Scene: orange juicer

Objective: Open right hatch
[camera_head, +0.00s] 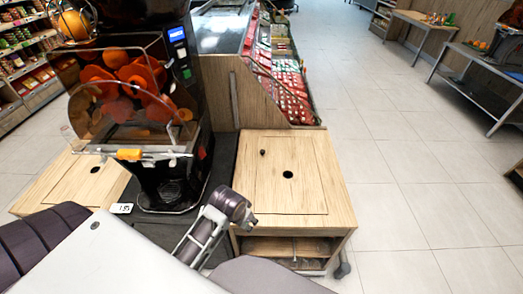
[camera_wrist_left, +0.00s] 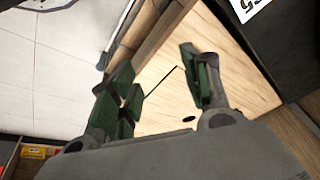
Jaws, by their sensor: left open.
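The right hatch (camera_head: 300,190) is a pale wood panel lying flat in the top of the cabinet right of the juicer. It has a dark round hole (camera_head: 288,175) near its middle. My left gripper (camera_head: 248,219) is at the near left corner of this cabinet, seen mostly from behind its wrist. In the left wrist view my left gripper (camera_wrist_left: 160,92) is open and empty, with green pads apart. The hatch's wood (camera_wrist_left: 158,68), its seam and its hole (camera_wrist_left: 188,119) show between and below the fingers. I cannot tell whether the fingers touch the wood. My right gripper is out of view.
The orange juicer (camera_head: 180,110) stands left of the hatch, with a left cabinet (camera_head: 75,182) beyond. A small dark knob (camera_head: 262,152) sits near the hatch's far left. A goods display (camera_head: 288,85) stands behind. Floor (camera_head: 400,190) on the right is clear.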

